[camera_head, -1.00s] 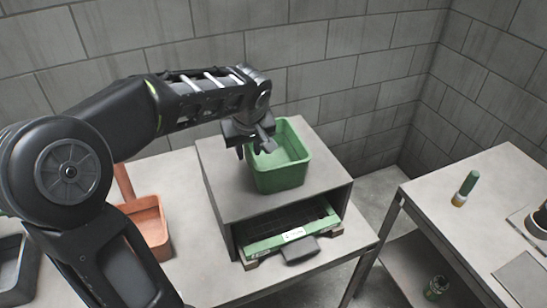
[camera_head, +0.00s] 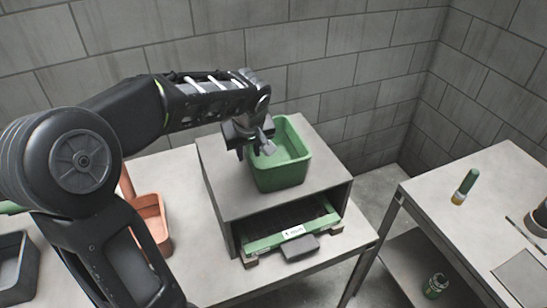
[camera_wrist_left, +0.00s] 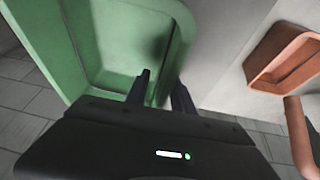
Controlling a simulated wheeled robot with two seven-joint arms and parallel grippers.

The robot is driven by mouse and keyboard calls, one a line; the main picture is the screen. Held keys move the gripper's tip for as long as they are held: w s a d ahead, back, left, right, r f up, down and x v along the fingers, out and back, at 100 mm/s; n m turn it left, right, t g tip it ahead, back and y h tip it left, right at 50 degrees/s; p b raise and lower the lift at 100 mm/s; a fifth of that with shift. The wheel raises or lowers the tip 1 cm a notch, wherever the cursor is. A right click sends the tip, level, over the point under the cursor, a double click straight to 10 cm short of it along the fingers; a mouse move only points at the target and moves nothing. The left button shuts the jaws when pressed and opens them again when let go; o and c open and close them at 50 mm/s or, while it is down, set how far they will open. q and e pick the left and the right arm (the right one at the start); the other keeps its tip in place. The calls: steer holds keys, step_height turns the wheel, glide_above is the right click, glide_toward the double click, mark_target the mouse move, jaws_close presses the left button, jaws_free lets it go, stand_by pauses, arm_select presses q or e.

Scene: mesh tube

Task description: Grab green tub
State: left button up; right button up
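The green tub (camera_head: 282,172) stands upright and open on top of the grey box-like shelf in the head view. It also fills the upper left of the left wrist view (camera_wrist_left: 85,45). My left gripper (camera_head: 257,149) is at the tub's left rim, pointing down. In the left wrist view its two fingers (camera_wrist_left: 160,88) are apart, with the tub's near wall and rim between or just beyond them. I cannot tell whether they touch the wall. My right gripper is not in view.
The grey shelf (camera_head: 225,195) holds a green-edged tray (camera_head: 290,237) in its opening. An orange tub (camera_head: 152,222) stands to its left, also in the wrist view (camera_wrist_left: 285,62). A dark grey bin (camera_head: 15,262) is at far left. A second table (camera_head: 480,200) at right bears a green-topped bottle (camera_head: 465,187).

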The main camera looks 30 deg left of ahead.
arm_select(q)
steer(key=shift+f+b, duration=0.2)
steer(key=shift+b, duration=0.15)
stand_by(0.5)
jaws_close()
stand_by(1.2)
